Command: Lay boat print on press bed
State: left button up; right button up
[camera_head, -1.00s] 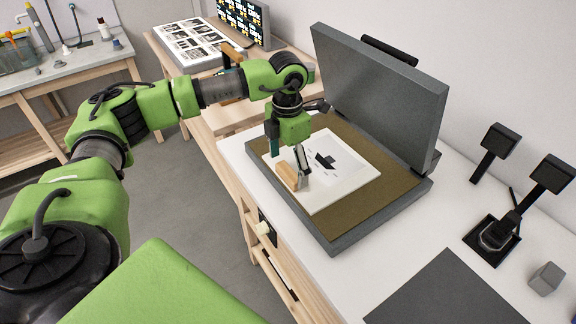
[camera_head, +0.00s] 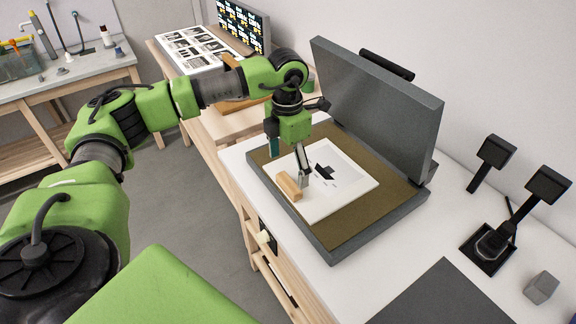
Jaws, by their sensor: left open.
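The boat print (camera_head: 346,186), a white sheet with a small dark boat picture, lies flat on the brown bed of the open press (camera_head: 374,222). A wooden block (camera_head: 289,187) sits at the print's left edge. My left gripper (camera_head: 302,178) points down over the left part of the print, just beside the block. It is open and appears empty. Whether its fingertips touch the sheet is hard to tell. The press lid (camera_head: 375,105) stands raised behind the bed. My right gripper is not in view.
A dark flat board (camera_head: 445,296) lies on the white bench at the front right. A black two-headed lamp stand (camera_head: 489,243) and a grey cube (camera_head: 541,287) stand to the right. A sheet of small prints (camera_head: 192,48) and a lit screen (camera_head: 243,25) are at the back.

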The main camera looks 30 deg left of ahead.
pick_arm(q)
jog(key=shift+r+p, duration=0.55)
jog(key=shift+r, duration=0.5)
notch_tip(320, 180, up, 12)
jog(key=shift+s+f, duration=0.1)
dwell(0.8)
